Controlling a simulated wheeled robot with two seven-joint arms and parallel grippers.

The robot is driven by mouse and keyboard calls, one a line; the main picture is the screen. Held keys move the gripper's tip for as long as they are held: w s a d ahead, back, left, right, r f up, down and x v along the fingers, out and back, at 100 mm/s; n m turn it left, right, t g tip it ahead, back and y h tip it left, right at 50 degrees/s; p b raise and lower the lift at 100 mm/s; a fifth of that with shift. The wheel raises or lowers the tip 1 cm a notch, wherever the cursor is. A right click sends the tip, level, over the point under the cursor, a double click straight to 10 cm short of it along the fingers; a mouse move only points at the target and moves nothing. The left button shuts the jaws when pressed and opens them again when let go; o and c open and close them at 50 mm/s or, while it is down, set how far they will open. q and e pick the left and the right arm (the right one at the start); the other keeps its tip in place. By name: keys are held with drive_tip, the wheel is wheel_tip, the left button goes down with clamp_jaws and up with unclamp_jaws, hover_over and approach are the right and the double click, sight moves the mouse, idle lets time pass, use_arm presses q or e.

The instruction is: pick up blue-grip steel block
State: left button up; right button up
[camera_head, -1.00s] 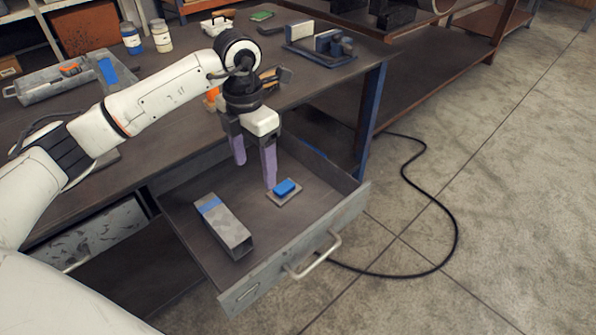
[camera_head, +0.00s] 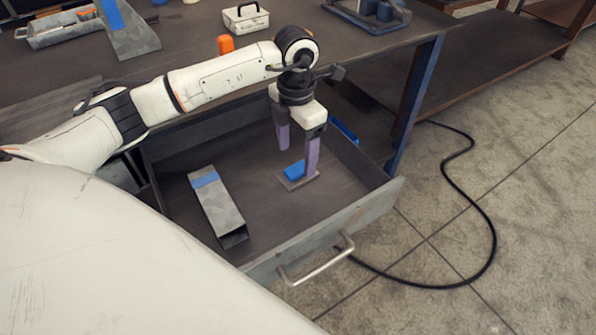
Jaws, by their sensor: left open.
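The blue-grip steel block (camera_head: 286,182), a small flat grey plate with a blue grip (camera_head: 294,170) on top, lies on the floor of the open drawer (camera_head: 260,214). My left gripper (camera_head: 298,162) points down at it with its two purple fingers apart. The nearer finger is in front of the right part of the blue grip and hides some of it. The farther finger is up and behind the block. I cannot tell whether either finger touches it. My right gripper is not in view.
A long grey hollow bar with a blue band (camera_head: 218,208) lies to the left in the drawer. A blue strip (camera_head: 343,130) shows near the drawer's back right. The drawer front with its handle (camera_head: 318,262) stands nearest. The tabletop (camera_head: 200,55) overhangs behind.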

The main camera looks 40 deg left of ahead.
sight(297, 168)
use_arm(q)
wheel_tip(297, 168, down, 6)
drive_tip(key=shift+w+r, duration=0.15)
drive_tip(key=shift+r, duration=0.1)
drive_tip(key=c, duration=1.4)
drive_tip(key=shift+r, duration=0.1)
drive_tip(key=shift+c, duration=0.5)
